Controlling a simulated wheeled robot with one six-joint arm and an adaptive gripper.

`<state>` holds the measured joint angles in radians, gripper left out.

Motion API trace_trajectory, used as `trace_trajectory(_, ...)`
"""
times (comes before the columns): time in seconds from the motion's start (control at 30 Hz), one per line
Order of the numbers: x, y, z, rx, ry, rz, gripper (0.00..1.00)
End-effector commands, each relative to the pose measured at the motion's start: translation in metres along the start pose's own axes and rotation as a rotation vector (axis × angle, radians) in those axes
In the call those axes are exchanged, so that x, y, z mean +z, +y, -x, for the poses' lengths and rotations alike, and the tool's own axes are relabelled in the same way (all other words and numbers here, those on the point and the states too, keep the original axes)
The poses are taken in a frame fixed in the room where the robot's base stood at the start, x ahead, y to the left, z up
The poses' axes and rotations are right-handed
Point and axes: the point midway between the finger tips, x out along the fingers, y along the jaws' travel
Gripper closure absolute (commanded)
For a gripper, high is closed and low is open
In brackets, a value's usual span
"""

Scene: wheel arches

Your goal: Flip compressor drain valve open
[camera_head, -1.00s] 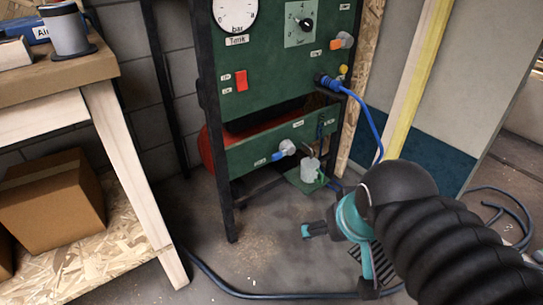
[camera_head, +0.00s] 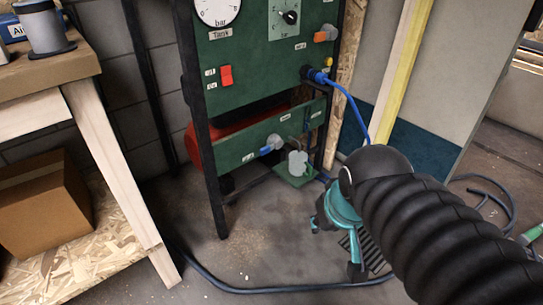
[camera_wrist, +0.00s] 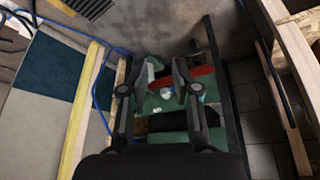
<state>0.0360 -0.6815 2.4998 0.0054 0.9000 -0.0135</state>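The drain valve (camera_head: 268,147) sits on the lower green panel of the compressor stand. It has a silver body and a blue handle that points left and slightly down. In the wrist view the blue handle (camera_wrist: 196,88) shows beside one finger. A pale cup (camera_head: 297,163) stands on a small green shelf right of the valve. My gripper (camera_head: 336,245) is in front of the stand, right of and lower than the valve in the picture. Its fingers (camera_wrist: 159,72) are apart with nothing gripped, and it does not appear to touch the valve.
The upper green panel (camera_head: 250,75) carries a gauge, a knob, a red switch (camera_head: 226,76) and an orange-handled valve (camera_head: 326,33). A blue hose (camera_head: 357,110) hangs at its right. A wooden bench (camera_head: 100,145) stands left. A dark hose (camera_head: 250,290) crosses the floor.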

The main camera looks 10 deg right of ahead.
Motion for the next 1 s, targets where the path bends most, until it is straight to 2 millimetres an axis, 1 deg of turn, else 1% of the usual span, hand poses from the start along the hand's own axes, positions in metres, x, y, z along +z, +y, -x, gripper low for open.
trace_trajectory(0.03, 0.001, 0.004, -0.01, 0.005, -0.038, -0.013, 0.9)
trace_trajectory(0.07, 0.001, 0.005, -0.015, 0.006, -0.057, -0.018, 0.97)
trace_trajectory(0.1, 0.001, 0.007, -0.022, 0.009, -0.084, -0.025, 1.0)
trace_trajectory(0.2, 0.0, 0.009, -0.04, 0.004, -0.148, -0.05, 1.0)
trace_trajectory(0.37, -0.002, 0.005, -0.067, -0.036, -0.244, -0.124, 1.0)
trace_trajectory(0.67, -0.01, -0.015, -0.117, -0.158, -0.41, -0.338, 1.0)
trace_trajectory(0.87, -0.02, -0.032, -0.15, -0.251, -0.512, -0.529, 1.0)
trace_trajectory(1.0, -0.03, -0.044, -0.175, -0.319, -0.575, -0.685, 1.0)
